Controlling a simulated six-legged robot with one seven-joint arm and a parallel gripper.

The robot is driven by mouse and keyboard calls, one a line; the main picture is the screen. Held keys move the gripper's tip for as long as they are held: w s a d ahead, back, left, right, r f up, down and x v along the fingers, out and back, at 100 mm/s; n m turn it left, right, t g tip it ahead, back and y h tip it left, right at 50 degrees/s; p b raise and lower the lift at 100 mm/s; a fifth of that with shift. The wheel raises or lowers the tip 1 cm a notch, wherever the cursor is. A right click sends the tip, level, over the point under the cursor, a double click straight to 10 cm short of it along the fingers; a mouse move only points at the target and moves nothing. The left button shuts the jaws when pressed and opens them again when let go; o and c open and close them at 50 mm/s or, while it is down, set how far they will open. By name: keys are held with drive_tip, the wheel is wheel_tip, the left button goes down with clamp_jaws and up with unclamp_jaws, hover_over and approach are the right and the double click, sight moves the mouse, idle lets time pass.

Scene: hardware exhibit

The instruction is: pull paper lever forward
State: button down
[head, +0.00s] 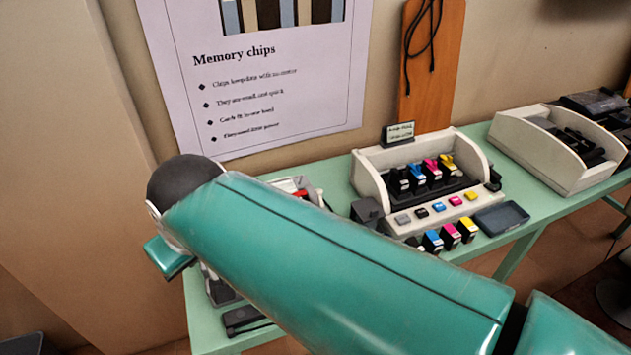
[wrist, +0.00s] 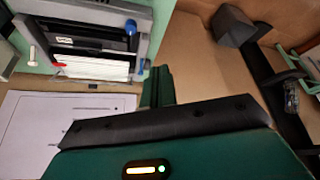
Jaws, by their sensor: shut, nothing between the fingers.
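A grey device (wrist: 85,45) stands at the upper left of the wrist view, with a dark slot and a white sheet or strip (wrist: 95,68) along one edge. A small blue tab (wrist: 130,27) stands on its right side, and a red part and a white knob are at its left. I cannot tell which of these is the paper lever. My gripper (wrist: 158,86) shows as dark green fingers, shut and empty, to the right of the device and apart from the blue tab in the picture. In the head view my arm hides most of the device (head: 293,186) and the fingers.
A green table (head: 330,190) runs along the wall under a "Memory chips" poster (head: 265,75). To the right stand a cream printer (head: 365,180) with coloured cartridges, a dark tray (head: 501,218) and another cream device (head: 535,150). An orange board (head: 430,70) leans on the wall.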

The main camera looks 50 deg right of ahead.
drive_tip(key=w+d+r+m+g+h, duration=0.1)
drive_tip(key=w+d+g, duration=0.1)
drive_tip(key=w+d, duration=0.55)
drive_tip(key=w+d+m+g, duration=0.2)
drive_tip(key=w+d, duration=0.2)
drive_tip(key=d, duration=0.6)
drive_tip(key=d+f+m+g+y, duration=0.1)
drive_tip(key=d+f, duration=0.3)
drive_tip(key=d, duration=0.8)
drive_tip(key=d+f+m+g+y, duration=0.1)
drive_tip(key=d+f, duration=0.4)
drive_tip(key=d, duration=0.7)
drive_tip(key=shift+s+d+m+g+y, duration=0.15)
drive_tip(key=shift+d+m+g+y, duration=0.15)
drive_tip(key=shift+d+m+g, duration=0.1)
